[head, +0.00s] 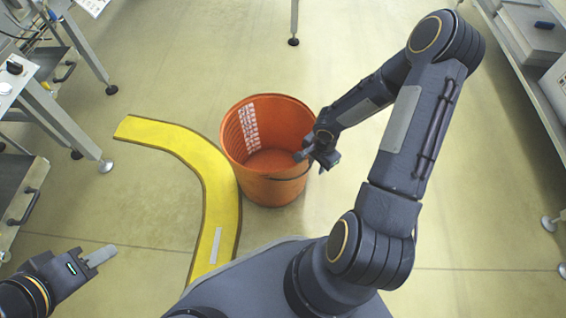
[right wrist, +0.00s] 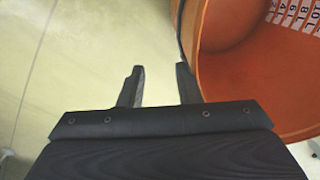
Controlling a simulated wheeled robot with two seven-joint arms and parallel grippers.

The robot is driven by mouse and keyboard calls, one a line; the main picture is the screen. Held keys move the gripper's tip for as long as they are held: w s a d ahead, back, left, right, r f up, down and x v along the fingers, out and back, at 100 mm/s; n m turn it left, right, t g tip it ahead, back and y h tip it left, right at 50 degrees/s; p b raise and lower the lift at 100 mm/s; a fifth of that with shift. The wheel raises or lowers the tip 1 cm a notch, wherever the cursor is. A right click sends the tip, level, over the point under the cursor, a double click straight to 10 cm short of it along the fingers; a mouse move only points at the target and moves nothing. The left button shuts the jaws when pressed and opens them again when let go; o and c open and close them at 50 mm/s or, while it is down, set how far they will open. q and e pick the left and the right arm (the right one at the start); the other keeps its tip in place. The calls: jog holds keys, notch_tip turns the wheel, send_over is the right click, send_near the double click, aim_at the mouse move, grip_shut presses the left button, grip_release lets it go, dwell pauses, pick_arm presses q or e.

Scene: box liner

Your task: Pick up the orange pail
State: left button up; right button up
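The orange pail (head: 270,190) stands upright on the floor, open at the top and empty as far as I can see, with a white printed label on its inner wall. Its thin dark handle hangs along the near side. My right gripper (head: 312,155) is at the pail's right rim. In the right wrist view my right gripper (right wrist: 159,85) is open, with bare floor between its fingers. The pail (right wrist: 235,70) lies to the right there, close to the right finger; contact is unclear. My left gripper (head: 100,256) is low at the left, away from the pail; its finger gap is not visible.
A curved yellow floor strip (head: 222,205) with brown edges runs beside the pail's left. Grey workbenches (head: 60,115) stand at the left, and a shelf unit (head: 530,70) at the right.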

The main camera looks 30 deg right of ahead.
jog(key=shift+w+f, duration=0.1)
jog(key=shift+f, duration=0.85)
jog(key=shift+c, duration=0.2)
grip_shut()
dwell(0.5)
jog(key=shift+o, duration=0.2)
grip_release()
